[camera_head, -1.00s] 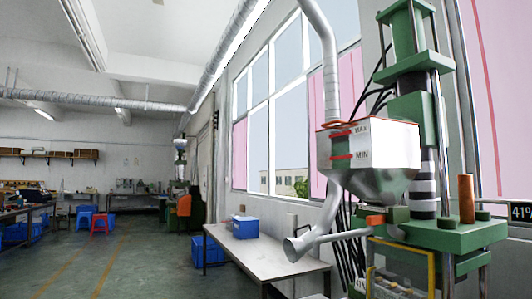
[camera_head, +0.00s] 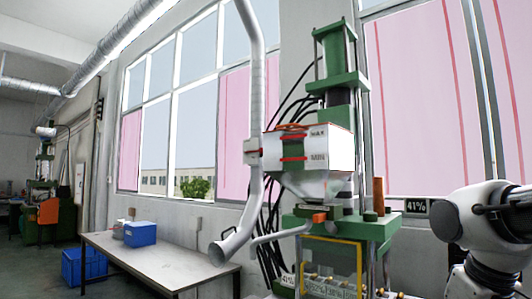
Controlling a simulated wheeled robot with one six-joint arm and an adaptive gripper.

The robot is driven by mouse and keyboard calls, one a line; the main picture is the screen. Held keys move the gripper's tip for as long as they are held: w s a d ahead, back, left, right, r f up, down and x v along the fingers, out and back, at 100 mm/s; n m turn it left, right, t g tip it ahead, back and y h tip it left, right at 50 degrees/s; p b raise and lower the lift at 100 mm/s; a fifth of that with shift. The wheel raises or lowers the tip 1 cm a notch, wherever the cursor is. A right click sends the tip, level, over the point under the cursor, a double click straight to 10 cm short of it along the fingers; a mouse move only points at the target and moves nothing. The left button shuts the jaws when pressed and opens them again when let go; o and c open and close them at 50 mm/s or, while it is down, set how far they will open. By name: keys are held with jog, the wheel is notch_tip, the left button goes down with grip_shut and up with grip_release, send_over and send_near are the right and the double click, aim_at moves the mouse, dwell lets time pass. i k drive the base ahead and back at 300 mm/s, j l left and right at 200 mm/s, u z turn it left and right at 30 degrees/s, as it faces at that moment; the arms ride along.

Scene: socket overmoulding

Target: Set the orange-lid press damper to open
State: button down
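A green press (camera_head: 336,80) stands right of centre. Its white and grey hopper (camera_head: 322,150) has an orange-red rim or lid (camera_head: 290,127) on top and MAX and MIN marks on its side. A grey duct (camera_head: 257,90) comes down beside the hopper. A small pale box with a red part (camera_head: 253,151) sits on this duct; it may be the damper, but its setting cannot be read. My white arm shows at the right edge, apart from the press. My gripper is out of view.
A grey table (camera_head: 150,262) with a blue bin (camera_head: 140,233) stands left of the press; another blue bin (camera_head: 84,266) is below. A second green machine with an orange part (camera_head: 48,211) stands far left.

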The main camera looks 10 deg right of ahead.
aim_at(260, 151)
jog(key=i+j, duration=0.1)
jog(key=j, duration=0.55)
jog(key=i+j+z, duration=0.1)
jog(key=j, duration=0.2)
jog(key=i+j+z, duration=0.1)
jog(key=i+j, duration=0.1)
jog(key=j, duration=0.1)
